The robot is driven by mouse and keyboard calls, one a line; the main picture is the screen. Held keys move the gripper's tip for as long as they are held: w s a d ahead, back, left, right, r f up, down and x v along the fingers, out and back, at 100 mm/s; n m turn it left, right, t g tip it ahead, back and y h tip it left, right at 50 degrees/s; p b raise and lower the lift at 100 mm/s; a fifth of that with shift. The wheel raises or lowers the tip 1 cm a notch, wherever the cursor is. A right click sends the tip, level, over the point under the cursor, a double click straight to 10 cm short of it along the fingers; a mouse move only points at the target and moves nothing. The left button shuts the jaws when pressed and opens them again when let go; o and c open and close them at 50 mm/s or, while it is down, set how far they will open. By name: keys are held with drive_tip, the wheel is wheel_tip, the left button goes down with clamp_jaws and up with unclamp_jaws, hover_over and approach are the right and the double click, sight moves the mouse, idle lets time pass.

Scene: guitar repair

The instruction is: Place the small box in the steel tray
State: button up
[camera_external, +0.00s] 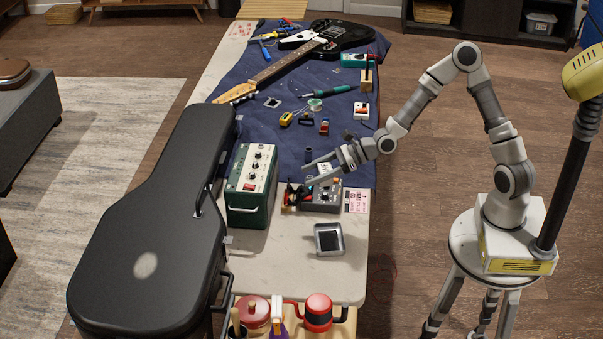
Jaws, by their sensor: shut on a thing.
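The steel tray (329,239) is a small square silver tray with a dark inside. It sits on the light tabletop near the front right edge. My gripper (309,173) is above the table, behind the tray, with its fingers pointing left. It is shut on a small pale thing, which seems to be the small box (325,169). The fingers hide much of it, so its markings cannot be told. The tray is clear of the gripper.
A green amplifier (251,185) stands to the left, beside a black guitar case (150,245). A guitar (325,37) and tools lie on the blue cloth (245,95) behind.

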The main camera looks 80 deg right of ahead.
drive_tip(key=s+r+n+y+p, duration=0.1)
drive_tip(key=s+p, duration=0.1)
drive_tip(key=s, duration=0.5)
drive_tip(key=b, duration=0.5)
hover_over(318, 244)
drive_tip(key=shift+g, duration=0.3)
wheel_tip(318, 244, down, 12)
drive_tip(key=shift+f, duration=0.1)
drive_tip(key=shift+d+f+b, duration=0.1)
drive_tip(key=shift+f+b, duration=0.65)
drive_tip(key=shift+f, duration=1.05)
